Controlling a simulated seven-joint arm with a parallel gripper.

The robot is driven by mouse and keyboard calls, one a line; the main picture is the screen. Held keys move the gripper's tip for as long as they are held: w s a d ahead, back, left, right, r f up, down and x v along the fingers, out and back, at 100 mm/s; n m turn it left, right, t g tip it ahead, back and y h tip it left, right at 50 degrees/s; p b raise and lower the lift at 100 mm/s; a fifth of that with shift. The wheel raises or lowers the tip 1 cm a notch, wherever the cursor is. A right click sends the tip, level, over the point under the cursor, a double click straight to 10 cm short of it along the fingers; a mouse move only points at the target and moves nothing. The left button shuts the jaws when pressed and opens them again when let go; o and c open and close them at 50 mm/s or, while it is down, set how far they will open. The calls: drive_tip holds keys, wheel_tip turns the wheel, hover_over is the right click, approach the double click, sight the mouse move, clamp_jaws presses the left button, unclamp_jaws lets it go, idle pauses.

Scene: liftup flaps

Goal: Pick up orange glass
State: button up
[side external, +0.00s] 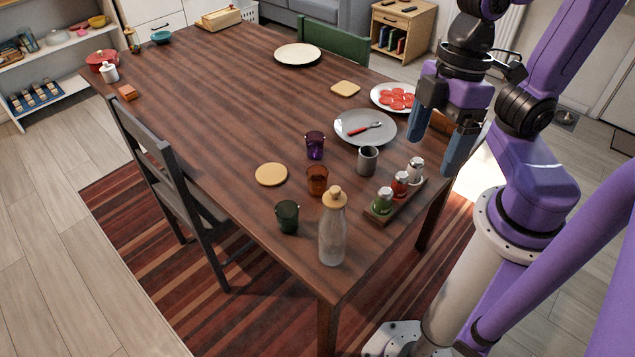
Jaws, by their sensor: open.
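The orange glass (317,181) stands upright on the brown wooden table (220,110), toward its near right part. It is a small see-through tumbler, just behind and left of the wooden-capped bottle (332,230). My gripper (436,150) is at the right, above the table's right edge, with its two blue fingers pointing down and spread apart. It is open and empty, well to the right of the orange glass. Nothing hides the glass except that the bottle's cap is close to its lower right.
Near the orange glass are a purple glass (315,145), a green glass (288,217), a grey cup (367,160), a round coaster (271,174) and a shaker tray (396,205). A grey plate (350,122) holds a red-handled utensil. The table's left middle is clear.

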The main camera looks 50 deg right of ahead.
sight(313, 172)
drive_tip(key=w+a+m+y, duration=0.25)
drive_tip(key=a+y, duration=0.25)
drive_tip(key=a, duration=0.4)
drive_tip(key=w+a+r+m+t+y, duration=0.1)
drive_tip(key=w+a+m+t, duration=0.15)
drive_tip(key=w, duration=0.25)
drive_tip(key=w+a+m+t, duration=0.1)
drive_tip(key=w+m+t, duration=0.1)
drive_tip(key=w+t, duration=0.3)
drive_tip(key=w+d+m+t+h, duration=0.3)
drive_tip(key=w+d+m+h, duration=0.25)
drive_tip(key=d, duration=0.25)
drive_tip(key=w+d+m+t+h, duration=0.3)
drive_tip(key=w+d+m+h, duration=0.15)
drive_tip(key=d+h, duration=0.35)
drive_tip(key=shift+n+y, duration=0.4)
drive_tip(key=shift+y, duration=0.35)
drive_tip(key=f, duration=2.9)
drive_tip(key=shift+w+d, duration=0.25)
drive_tip(key=shift+w, duration=0.15)
drive_tip(key=shift+g, duration=0.25)
drive_tip(key=shift+x, duration=3.8)
drive_tip(key=shift+a+f, duration=0.1)
drive_tip(key=shift+a, duration=0.05)
drive_tip(key=c, duration=1.2)
